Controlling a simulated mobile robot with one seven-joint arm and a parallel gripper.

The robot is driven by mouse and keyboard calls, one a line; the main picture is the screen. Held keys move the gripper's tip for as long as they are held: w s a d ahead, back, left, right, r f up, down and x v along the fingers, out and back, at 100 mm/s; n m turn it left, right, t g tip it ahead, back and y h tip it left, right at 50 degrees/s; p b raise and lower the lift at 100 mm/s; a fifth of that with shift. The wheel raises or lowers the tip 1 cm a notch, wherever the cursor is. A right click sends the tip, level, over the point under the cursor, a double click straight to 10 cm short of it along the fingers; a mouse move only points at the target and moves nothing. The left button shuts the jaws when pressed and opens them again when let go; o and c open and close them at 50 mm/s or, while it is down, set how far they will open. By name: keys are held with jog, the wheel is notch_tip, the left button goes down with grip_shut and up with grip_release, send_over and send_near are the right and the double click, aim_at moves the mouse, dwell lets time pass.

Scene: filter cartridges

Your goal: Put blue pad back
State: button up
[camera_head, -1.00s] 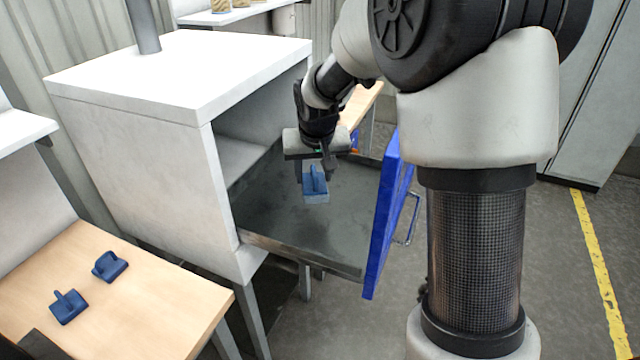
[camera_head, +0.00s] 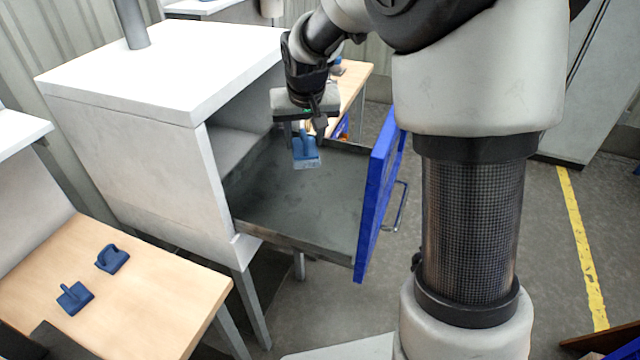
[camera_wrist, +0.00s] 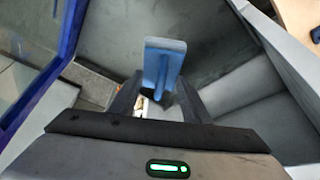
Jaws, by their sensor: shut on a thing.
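My gripper (camera_head: 305,124) is shut on a blue pad (camera_head: 306,158) and holds it above the open drawer (camera_head: 300,212) of a white cabinet. In the wrist view the blue pad (camera_wrist: 164,62) sits between the two dark fingers (camera_wrist: 155,100), with the grey drawer floor behind it. Two more blue pads, one nearer (camera_head: 75,298) and one farther (camera_head: 112,258), lie on the wooden table at the lower left. Part of the held pad's grip is hidden by the fingers.
The white cabinet (camera_head: 125,140) stands left of the drawer. The drawer's blue front (camera_head: 378,200) with its handle stands to the right. The wooden table (camera_head: 150,300) is at the lower left. Another wooden table (camera_head: 352,84) is behind the drawer. The drawer floor looks empty.

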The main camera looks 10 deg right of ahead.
aim_at(298, 151)
jog(key=shift+r, duration=0.5)
jog(key=shift+f, duration=0.1)
jog(key=shift+s+a, duration=0.25)
jog(key=shift+s+a+b, duration=0.35)
jog(key=shift+s, duration=0.2)
jog(key=shift+s+a+b, duration=0.35)
jog(key=shift+s, duration=0.2)
jog(key=s+a+b, duration=0.6)
jog(key=s+a, duration=0.4)
jog(key=s, duration=0.5)
jog(key=shift+s+a, duration=0.15)
jog(key=shift+s, duration=0.2)
